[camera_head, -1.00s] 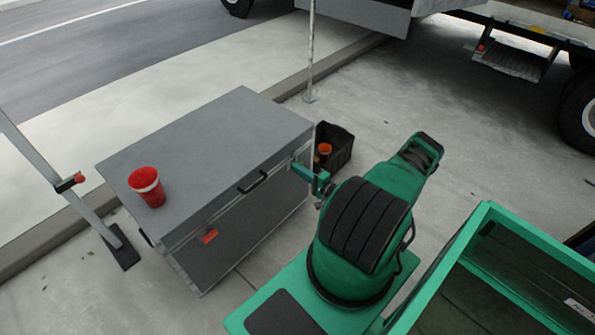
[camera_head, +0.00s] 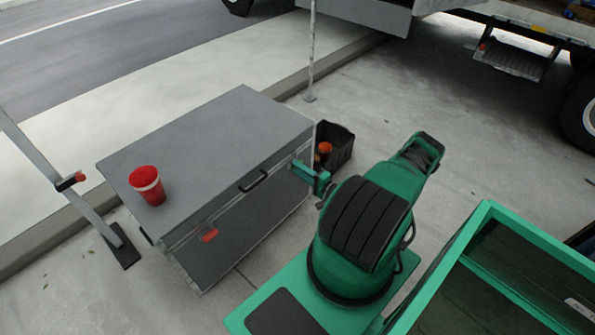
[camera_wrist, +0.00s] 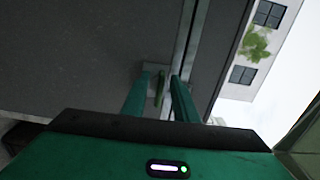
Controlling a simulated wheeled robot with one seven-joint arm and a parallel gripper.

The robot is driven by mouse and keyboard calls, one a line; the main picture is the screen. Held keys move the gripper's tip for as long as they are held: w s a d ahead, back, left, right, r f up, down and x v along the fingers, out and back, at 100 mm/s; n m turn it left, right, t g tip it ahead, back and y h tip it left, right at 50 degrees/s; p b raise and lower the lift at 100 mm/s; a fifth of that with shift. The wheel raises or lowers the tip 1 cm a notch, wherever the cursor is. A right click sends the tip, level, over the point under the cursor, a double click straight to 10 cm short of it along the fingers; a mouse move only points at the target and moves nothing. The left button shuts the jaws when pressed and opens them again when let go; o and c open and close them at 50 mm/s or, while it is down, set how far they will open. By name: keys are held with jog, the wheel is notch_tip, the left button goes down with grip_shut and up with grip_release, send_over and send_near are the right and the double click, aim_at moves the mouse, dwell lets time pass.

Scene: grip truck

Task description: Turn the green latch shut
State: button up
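A large grey case (camera_head: 225,135) stands on the pavement, with a black handle on its front. The green latch (camera_wrist: 160,88) shows in the wrist view as a narrow green piece on a grey plate at the case's seam. My gripper (camera_wrist: 163,78) is open, with one green finger on each side of the latch. I cannot tell whether either finger touches it. In the head view my gripper (camera_head: 307,172) is at the case's right front end and hides the green latch there. A red latch (camera_head: 209,236) shows at the left part of the front.
A black crate (camera_head: 340,150) with an orange object is just behind my gripper. A grey pole stands behind the case, and a metal stand (camera_head: 112,240) is at its left.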

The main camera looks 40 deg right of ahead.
jog(key=s, duration=1)
jog(key=shift+s+d, duration=0.2)
jog(key=shift+d, duration=0.25)
jog(key=shift+w, duration=0.1)
jog(key=a+r+n+g+y, duration=0.1)
jog(key=a+r+n+g, duration=0.25)
jog(key=r+g, duration=0.4)
jog(key=a+r+n+g+y, duration=0.1)
jog(key=a+r+n+g, duration=0.3)
jog(key=r, duration=0.7)
jog(key=a+r+n+g+y, duration=0.2)
jog(key=r+n+g, duration=0.3)
jog(key=r, duration=0.4)
jog(key=s+a+r+m+h, duration=0.1)
jog(key=s+a+r+h, duration=0.1)
jog(key=s+a+r, duration=0.3)
jog(key=s+a+r+m+g+h, duration=0.1)
jog(key=s+a+r+h, duration=0.2)
jog(key=s+r, duration=1.1)
jog(key=shift+s+a+r, duration=0.3)
jog(key=shift+a+r, duration=0.35)
jog(key=shift+a, duration=0.3)
jog(key=shift+g, duration=0.25)
